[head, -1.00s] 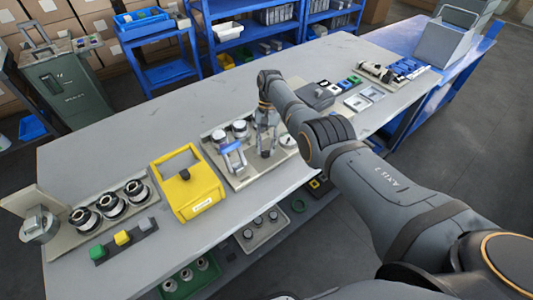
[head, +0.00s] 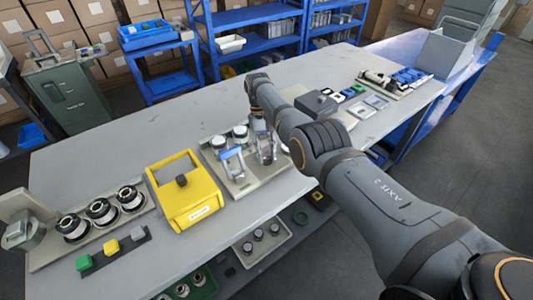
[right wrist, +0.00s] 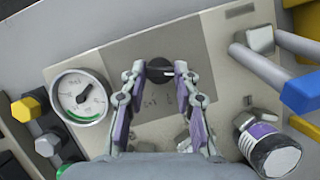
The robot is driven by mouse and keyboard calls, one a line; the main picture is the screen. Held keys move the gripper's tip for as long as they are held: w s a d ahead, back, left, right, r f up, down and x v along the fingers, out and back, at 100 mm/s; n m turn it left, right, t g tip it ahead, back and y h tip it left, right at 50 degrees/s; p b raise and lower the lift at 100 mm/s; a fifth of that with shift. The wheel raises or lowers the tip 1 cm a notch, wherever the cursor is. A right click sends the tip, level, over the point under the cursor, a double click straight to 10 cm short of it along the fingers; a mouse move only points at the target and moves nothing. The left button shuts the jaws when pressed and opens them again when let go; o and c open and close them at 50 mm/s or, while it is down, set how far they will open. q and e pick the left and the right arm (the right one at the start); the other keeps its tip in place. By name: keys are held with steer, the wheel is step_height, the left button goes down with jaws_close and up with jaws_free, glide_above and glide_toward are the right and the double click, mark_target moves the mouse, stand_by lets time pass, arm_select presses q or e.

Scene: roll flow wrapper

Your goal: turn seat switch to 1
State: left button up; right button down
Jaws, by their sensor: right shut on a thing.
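In the right wrist view, the seat switch (right wrist: 159,66) is a small black round knob on a grey plate. A pale mark shows at the knob's right side. The markings on the plate below it are too small to read. In the head view, my right gripper (head: 265,155) points down over the beige panel (head: 255,180) on the bench, and its fingers hide the knob. My left gripper is not in view.
A round dial gauge (right wrist: 80,98) is left of the gripper. In the head view, a yellow box (head: 185,190) stands left of the panel. The bench (head: 110,150) behind is clear.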

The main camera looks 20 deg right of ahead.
steer(key=c, duration=1)
jaws_free()
